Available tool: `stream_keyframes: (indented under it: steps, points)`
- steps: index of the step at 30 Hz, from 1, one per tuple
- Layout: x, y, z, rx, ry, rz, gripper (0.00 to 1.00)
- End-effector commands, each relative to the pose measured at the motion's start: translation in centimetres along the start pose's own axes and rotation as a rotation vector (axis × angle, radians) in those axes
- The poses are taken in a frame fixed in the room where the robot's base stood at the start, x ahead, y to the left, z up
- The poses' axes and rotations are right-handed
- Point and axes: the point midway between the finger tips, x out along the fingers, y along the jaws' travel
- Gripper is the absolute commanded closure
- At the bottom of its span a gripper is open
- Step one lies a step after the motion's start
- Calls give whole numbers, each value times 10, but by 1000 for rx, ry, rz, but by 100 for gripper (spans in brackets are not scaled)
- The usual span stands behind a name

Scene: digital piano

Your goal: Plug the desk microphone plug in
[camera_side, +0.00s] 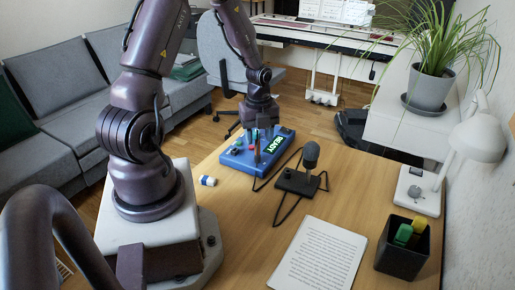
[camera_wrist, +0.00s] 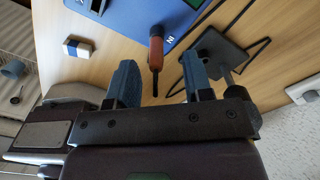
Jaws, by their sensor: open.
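The desk microphone (camera_side: 311,157) stands upright on its dark base on the wooden table, and its base (camera_wrist: 215,55) also shows in the wrist view. A blue box (camera_side: 240,158) with a lit READY display lies behind it, partly in the wrist view (camera_wrist: 185,14). A reddish-brown plug-like piece (camera_wrist: 156,47) with a thin dark end is by the box's edge; I cannot tell whether it is seated in the box. My gripper (camera_wrist: 160,84) is open, its two blue fingers on either side of the line of that piece. In the side view my gripper (camera_side: 258,138) is low over the box.
A black cable (camera_side: 281,207) loops around the microphone base. A blue-white eraser (camera_side: 208,181) lies left of the box. A printed sheet (camera_side: 318,255), a black pen cup (camera_side: 402,255) and a white lamp (camera_side: 417,192) occupy the front and right. Table between box and sheet is partly clear.

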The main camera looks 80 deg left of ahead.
Motion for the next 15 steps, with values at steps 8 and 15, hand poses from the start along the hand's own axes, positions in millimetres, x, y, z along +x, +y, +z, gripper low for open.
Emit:
stream_keyframes:
  steps: [8, 15]
  points:
    - [39, 4, -2, 2, 3, 3, 54]
    - [42, 4, -1, 1, 0, 0, 54]
